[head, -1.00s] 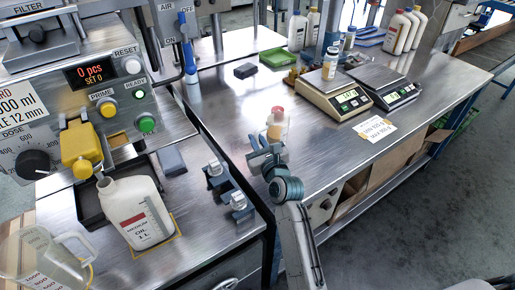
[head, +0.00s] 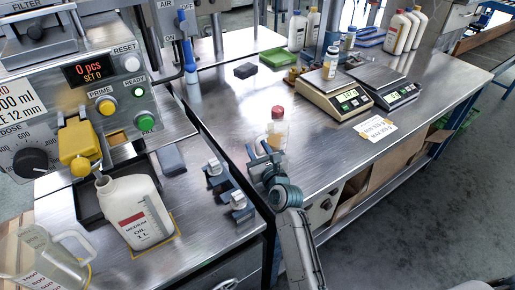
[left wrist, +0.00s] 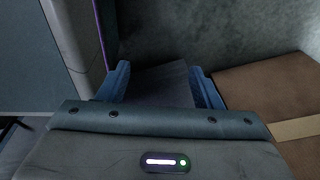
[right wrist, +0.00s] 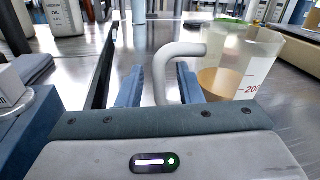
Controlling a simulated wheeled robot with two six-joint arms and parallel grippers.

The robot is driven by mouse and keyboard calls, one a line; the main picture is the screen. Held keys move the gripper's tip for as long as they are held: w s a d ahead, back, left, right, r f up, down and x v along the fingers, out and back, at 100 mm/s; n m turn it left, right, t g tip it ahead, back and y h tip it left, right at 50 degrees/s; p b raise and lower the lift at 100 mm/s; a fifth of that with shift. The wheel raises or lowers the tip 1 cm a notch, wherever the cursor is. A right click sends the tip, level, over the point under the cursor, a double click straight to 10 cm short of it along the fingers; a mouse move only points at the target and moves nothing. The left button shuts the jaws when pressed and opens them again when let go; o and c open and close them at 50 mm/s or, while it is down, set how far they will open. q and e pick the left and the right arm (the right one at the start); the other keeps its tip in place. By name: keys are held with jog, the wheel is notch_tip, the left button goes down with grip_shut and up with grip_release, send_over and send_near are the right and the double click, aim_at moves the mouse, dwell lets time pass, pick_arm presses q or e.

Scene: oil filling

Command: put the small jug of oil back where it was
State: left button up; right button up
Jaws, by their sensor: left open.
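The small jug of oil (head: 277,134) is clear with amber oil in it. It is at the near left part of the right-hand bench, and whether its base touches the top cannot be told. In the right wrist view the jug (right wrist: 232,68) shows a red 200 mark and a pale curved handle (right wrist: 162,72). My right gripper (head: 268,165) is at its near side, with its fingers (right wrist: 160,88) closed in around the handle. My left gripper (left wrist: 160,85) is open and empty, low down before dark floor and a brown box. It is outside the head view.
A red cap (head: 277,112) shows just behind the jug. Two scales (head: 336,98) stand to its right, with a paper label (head: 374,128) in front. A white oil bottle (head: 136,210) and a larger clear jug (head: 50,258) stand at left.

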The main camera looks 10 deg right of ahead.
jog(key=shift+r, duration=0.15)
jog(key=s, duration=0.4)
jog(key=shift+s+d+f, duration=0.1)
jog(key=shift+d+f, duration=0.1)
jog(key=shift+d, duration=0.1)
jog(key=s, duration=0.4)
jog(key=s+d+b, duration=0.1)
jog(key=s, duration=0.2)
jog(key=shift+s+r, duration=0.15)
jog(key=shift+s, duration=0.15)
pick_arm(q)
jog(key=shift+w+d+r, duration=0.1)
jog(key=shift+w+r, duration=0.55)
jog(key=shift+w, duration=0.15)
jog(key=shift+w, duration=0.2)
jog(key=shift+w+r, duration=0.1)
jog(key=shift+w, duration=0.55)
